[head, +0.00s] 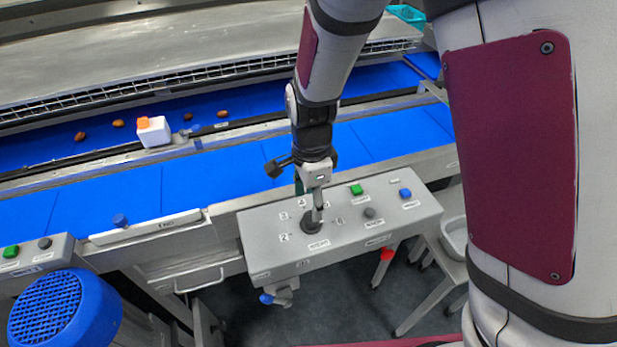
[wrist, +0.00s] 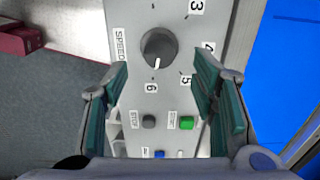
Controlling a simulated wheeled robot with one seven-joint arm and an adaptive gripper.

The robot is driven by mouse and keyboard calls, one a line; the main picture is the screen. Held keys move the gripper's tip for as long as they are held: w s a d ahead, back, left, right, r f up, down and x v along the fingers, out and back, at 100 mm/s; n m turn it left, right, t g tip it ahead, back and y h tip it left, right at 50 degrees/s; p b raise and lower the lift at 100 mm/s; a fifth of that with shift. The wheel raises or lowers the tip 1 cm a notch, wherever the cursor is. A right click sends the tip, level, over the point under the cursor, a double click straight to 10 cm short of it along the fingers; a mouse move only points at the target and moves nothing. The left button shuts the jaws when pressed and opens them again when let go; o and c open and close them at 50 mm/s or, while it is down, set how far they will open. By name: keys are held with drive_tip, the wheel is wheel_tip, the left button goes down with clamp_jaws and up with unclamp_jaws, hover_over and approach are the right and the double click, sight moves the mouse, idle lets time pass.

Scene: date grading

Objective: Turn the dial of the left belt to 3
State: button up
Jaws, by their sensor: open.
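The dial (wrist: 159,46) is a round dark grey knob on a grey control box (wrist: 136,14) in the wrist view. Its white pointer mark points down the picture, towards the printed 6. The numbers 3, 4, 5 and 6 show around its right and lower side, and a SPEED label lies on its left. In the head view the dial (head: 311,226) sits on the control box (head: 268,261), partly hidden by my gripper (head: 316,207). My gripper (wrist: 160,65) is open, its teal-padded fingers either side of the dial in the picture.
A green button (head: 356,189), a grey button (head: 369,213) and a blue button (head: 405,193) are on the same box. Blue belts (head: 210,172) run behind it. Another button box (head: 30,257) and a blue motor (head: 62,312) stand at the left.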

sight(311, 216)
wheel_tip(311, 216, down, 6)
drive_tip(key=shift+f, duration=0.15)
idle(0.3)
drive_tip(key=shift+s, duration=0.1)
drive_tip(key=c, duration=1.2)
